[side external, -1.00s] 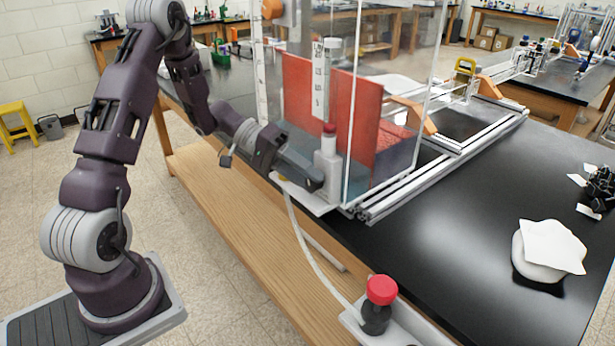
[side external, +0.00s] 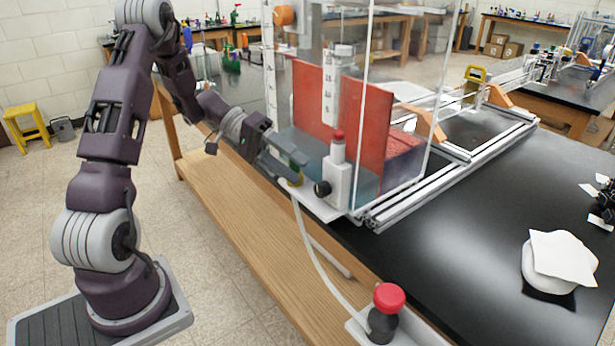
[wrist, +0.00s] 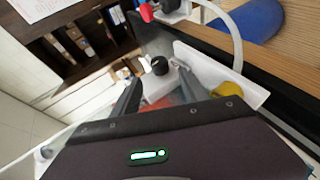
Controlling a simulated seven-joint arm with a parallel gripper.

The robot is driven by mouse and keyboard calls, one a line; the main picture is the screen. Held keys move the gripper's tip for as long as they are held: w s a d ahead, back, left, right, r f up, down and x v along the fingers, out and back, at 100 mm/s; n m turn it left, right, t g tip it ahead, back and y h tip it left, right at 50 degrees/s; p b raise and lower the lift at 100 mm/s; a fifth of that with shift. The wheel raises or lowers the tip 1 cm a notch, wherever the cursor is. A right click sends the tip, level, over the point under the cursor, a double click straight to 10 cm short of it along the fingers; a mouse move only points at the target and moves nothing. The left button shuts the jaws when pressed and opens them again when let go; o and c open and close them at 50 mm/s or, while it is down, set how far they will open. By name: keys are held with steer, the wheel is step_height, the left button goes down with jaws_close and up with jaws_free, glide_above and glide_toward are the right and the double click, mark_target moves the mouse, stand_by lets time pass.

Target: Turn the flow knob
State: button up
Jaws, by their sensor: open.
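The black flow knob (side external: 322,188) sticks out from the side of a white valve block (side external: 340,181) with a red cap (side external: 338,148) above it. My gripper (side external: 302,171) is open and empty, its fingers spread just left of the knob in the side view. In the wrist view the knob (wrist: 160,66) shows near the gap ahead of my open fingertips (wrist: 158,77), apart from both fingers as far as I can tell. I cannot tell the knob's turned angle.
A clear walled tank (side external: 385,110) with red panels stands right behind the valve. A white bowl with a cloth (side external: 560,262) lies on the black bench (side external: 455,245), right.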

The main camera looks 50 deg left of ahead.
steer(key=shift+s+a+r, duration=0.1)
steer(key=shift+a+r, duration=0.05)
steer(key=shift+a, duration=0.05)
steer(key=shift+d, duration=0.1)
